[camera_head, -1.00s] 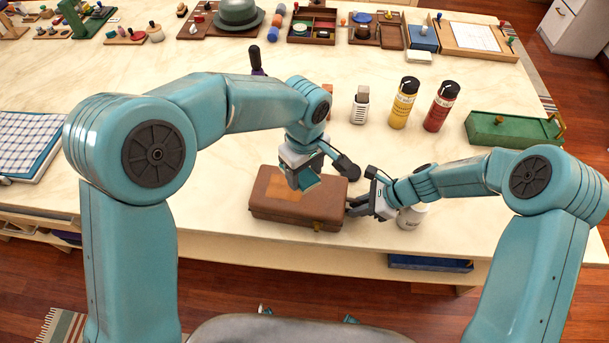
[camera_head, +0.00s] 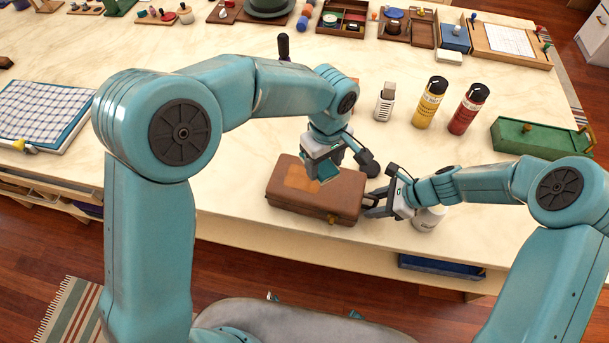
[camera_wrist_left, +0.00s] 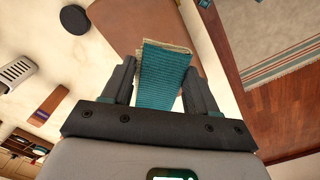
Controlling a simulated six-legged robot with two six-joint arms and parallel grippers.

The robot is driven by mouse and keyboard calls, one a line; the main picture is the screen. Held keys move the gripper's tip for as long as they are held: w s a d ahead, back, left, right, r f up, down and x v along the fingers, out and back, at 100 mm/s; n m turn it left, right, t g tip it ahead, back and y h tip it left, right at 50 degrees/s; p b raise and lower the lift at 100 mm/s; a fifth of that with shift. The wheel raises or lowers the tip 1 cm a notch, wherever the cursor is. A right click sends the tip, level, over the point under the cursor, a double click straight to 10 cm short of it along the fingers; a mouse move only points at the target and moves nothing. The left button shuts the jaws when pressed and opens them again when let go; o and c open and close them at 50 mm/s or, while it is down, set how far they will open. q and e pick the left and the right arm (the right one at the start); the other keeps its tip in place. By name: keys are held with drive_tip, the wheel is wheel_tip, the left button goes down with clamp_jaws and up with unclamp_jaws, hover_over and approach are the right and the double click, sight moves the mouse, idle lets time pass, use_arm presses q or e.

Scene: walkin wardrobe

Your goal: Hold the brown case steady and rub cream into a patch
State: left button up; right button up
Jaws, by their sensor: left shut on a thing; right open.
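The brown case (camera_head: 345,205) lies closed near the front edge of the table, with a lighter orange-brown patch (camera_head: 298,180) on its lid. My left gripper (camera_head: 328,168) is shut on a teal cloth pad (camera_wrist_left: 163,78), above the right part of the lid. I cannot tell whether the pad touches the lid. The case also shows behind the pad in the left wrist view (camera_wrist_left: 115,22). My right gripper (camera_head: 374,203) is open at the right end of the case; its fingertips are partly hidden there.
A yellow bottle (camera_head: 430,103), a red bottle (camera_head: 468,109) and a grey-white device (camera_head: 385,102) stand behind the case. A green box (camera_head: 540,140) is at the right. A checked cloth (camera_head: 42,110) lies at the left.

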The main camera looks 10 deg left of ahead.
drive_tip(key=v, duration=1.1)
drive_tip(key=shift+d+r, duration=0.25)
drive_tip(key=shift+s, duration=0.1)
